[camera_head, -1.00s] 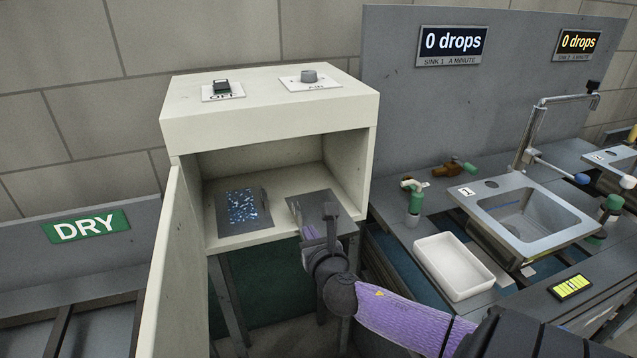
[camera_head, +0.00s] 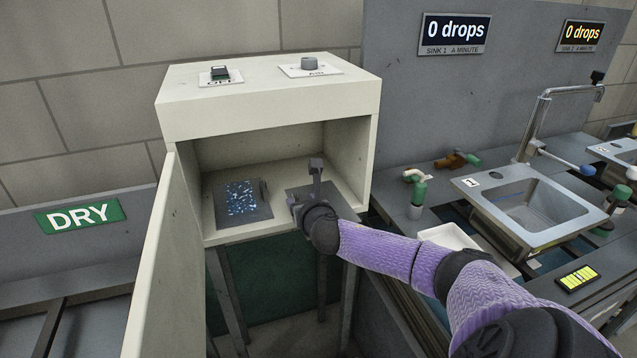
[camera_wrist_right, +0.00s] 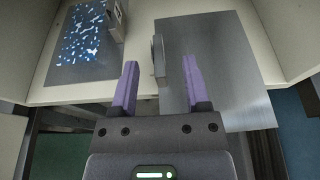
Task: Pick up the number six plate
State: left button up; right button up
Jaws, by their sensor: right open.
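Two flat dark plates lie inside the open cream cabinet. The left plate (camera_head: 243,203) has blue and white speckles and an upright handle on its right side; it also shows in the right wrist view (camera_wrist_right: 82,45). The right plate (camera_head: 299,191) is plain grey and partly hidden by my arm; in the right wrist view it (camera_wrist_right: 215,70) has an upright handle (camera_wrist_right: 158,60) at its left edge. I cannot read a six on either plate. My right gripper (camera_head: 314,180) is open over the right plate; in the wrist view its fingers (camera_wrist_right: 159,66) appear either side of that handle. My left gripper is out of view.
The cabinet (camera_head: 270,112) has a roof, side walls and an open door (camera_head: 172,255) at left, leaving limited room inside. To the right are a sink (camera_head: 535,205), a white tray (camera_head: 450,237) and several taps. A DRY sign (camera_head: 80,217) marks the left counter.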

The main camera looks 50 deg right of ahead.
aim_at(298, 199)
jog(key=b+x, duration=0.1)
jog(key=x, duration=0.2)
jog(key=shift+a+f, duration=0.15)
jog(key=shift+f, duration=0.05)
jog(key=shift+w+r, duration=0.1)
jog(key=shift+w, duration=0.05)
jog(key=shift+r, duration=0.1)
jog(key=shift+c, duration=0.2)
jog(key=c, duration=0.7)
grip_shut()
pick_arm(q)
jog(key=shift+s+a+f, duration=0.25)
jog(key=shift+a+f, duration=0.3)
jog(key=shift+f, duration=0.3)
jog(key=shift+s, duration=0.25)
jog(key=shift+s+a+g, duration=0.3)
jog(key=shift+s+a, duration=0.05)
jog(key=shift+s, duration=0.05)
